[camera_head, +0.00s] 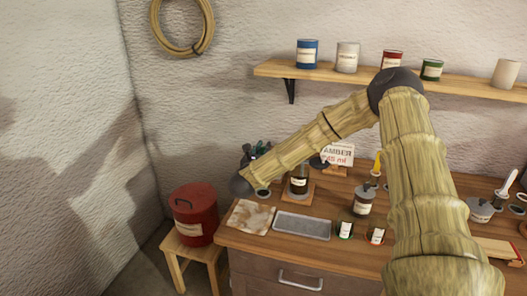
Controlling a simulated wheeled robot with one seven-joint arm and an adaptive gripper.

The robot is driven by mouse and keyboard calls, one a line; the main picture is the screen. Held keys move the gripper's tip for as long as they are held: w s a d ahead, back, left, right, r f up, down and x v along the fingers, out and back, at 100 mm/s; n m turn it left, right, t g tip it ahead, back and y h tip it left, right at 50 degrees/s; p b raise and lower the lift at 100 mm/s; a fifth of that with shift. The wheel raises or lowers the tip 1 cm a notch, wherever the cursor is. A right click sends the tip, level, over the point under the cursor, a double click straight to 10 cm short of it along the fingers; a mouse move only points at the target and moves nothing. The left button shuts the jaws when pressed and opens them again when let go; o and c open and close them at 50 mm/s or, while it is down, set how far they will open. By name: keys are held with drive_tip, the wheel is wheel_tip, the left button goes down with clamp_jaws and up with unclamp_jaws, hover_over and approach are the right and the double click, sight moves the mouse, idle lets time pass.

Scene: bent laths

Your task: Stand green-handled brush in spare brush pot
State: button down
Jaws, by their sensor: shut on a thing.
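My forearm reaches from the upper right down to a dark wrist joint at the left, above the bench's left end. My gripper cannot be made out beyond that joint. A cluster of thin dark upright shapes (254,151), perhaps brushes in a pot, shows just behind the wrist. Its lower part is hidden by my arm. I cannot pick out the green-handled brush or tell which vessel is the spare brush pot.
The wooden bench (262,247) holds a stained cloth (250,217), a grey tray (302,227), a dark labelled jar (299,181), a grey lidded pot (364,200) and two small tins (345,230). A red bin (194,214) stands on a stool (178,249) at left. A shelf (330,73) holds several tins.

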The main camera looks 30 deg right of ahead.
drive_tip(key=shift+f, duration=0.1)
drive_tip(key=c, duration=1.3)
unclamp_jaws()
drive_tip(key=v, duration=1.2)
drive_tip(key=shift+d, duration=0.1)
